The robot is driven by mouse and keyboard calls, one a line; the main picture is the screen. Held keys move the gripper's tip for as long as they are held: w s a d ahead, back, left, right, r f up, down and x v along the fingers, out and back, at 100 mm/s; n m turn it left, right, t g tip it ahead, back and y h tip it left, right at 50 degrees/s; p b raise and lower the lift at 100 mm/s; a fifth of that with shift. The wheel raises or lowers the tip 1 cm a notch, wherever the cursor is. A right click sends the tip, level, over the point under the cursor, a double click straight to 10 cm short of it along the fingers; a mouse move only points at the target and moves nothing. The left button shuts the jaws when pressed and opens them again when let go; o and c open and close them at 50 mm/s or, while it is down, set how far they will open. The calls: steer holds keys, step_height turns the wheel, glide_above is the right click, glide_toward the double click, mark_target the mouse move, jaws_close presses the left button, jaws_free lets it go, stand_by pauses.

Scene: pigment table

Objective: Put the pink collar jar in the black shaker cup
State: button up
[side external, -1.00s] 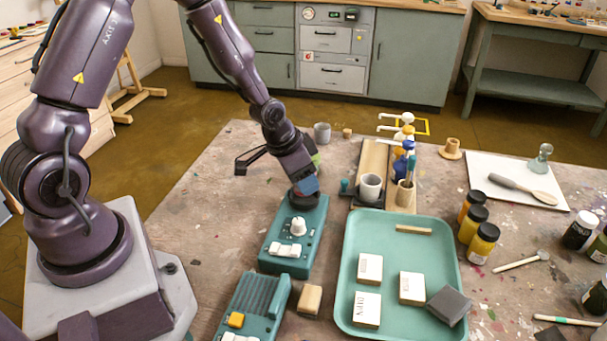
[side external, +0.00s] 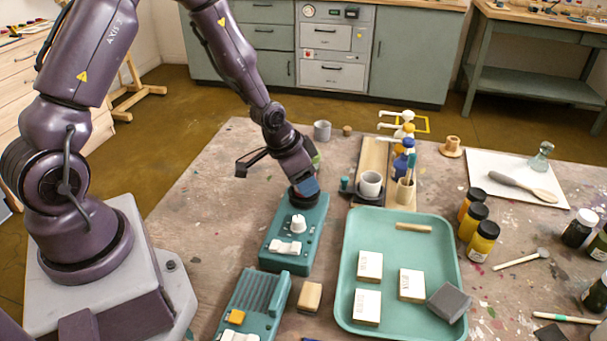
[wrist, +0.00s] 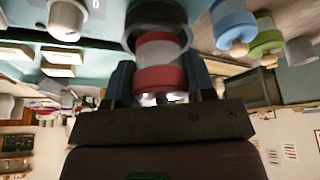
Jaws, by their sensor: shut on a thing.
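My gripper (wrist: 160,88) is shut on the pink collar jar (wrist: 160,78), which has a reddish-pink band and a pale grey middle. The black shaker cup (wrist: 130,32) is the dark ring at the jar's far end in the wrist view. The jar's far end lies within the ring's outline; how deep it sits is unclear. In the side view my gripper (side external: 303,183) points down right over the black cup (side external: 303,200) at the back end of a teal device (side external: 296,240). The jar is hidden there by the gripper.
The device has a white knob (side external: 298,223). A teal tray (side external: 346,270) with white boxes stands to the right. Blue (wrist: 233,22) and green (wrist: 264,42) jars stand near the gripper in the wrist view. Bare table lies left of the device.

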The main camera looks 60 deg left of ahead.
steer(key=shift+f, duration=0.6)
stand_by(0.7)
steer(key=o, duration=0.7)
steer(key=shift+c, duration=0.7)
steer(key=shift+o, duration=0.6)
steer(key=shift+w, duration=0.1)
steer(key=o, duration=0.3)
steer(key=shift+r, duration=4.05)
